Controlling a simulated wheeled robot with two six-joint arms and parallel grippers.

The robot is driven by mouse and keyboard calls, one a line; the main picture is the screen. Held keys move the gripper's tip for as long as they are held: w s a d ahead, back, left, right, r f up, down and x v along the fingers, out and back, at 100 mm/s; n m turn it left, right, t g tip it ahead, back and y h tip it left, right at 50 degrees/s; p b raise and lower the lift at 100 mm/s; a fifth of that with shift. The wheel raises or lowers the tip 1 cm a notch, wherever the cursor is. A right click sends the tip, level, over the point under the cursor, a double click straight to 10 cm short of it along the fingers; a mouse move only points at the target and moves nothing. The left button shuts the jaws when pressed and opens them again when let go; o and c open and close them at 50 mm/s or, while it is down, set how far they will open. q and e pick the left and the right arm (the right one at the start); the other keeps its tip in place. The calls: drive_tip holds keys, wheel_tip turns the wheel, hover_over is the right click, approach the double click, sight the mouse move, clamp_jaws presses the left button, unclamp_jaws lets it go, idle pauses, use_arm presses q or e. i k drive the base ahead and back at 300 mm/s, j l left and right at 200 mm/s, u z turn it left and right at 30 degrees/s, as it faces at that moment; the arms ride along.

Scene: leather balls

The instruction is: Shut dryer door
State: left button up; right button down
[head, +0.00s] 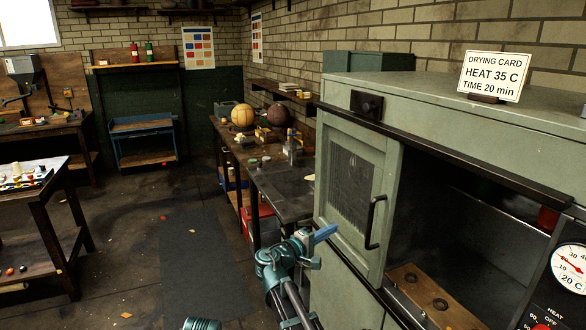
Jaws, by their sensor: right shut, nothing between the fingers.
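The dryer (450,95) is a grey-green cabinet at the right. Its door (350,190) has a dark mesh panel and a black bar handle (374,222) near its right edge. The door stands at the left part of the front, and the dark chamber (450,230) to its right is open to view. My right gripper (331,231) is shut and empty, with blue fingertips, in front of the door's lower left part, left of the handle. I cannot tell whether it touches the door.
A perforated wooden board (432,300) lies at the chamber's bottom. A drying card (494,76) stands on the dryer top, and a dial (570,268) is at the right. A bench (280,190) with two balls is beyond the door. Floor (130,240) to the left is mostly free.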

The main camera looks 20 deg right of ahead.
sight(394, 149)
drive_tip(key=i, duration=1.1)
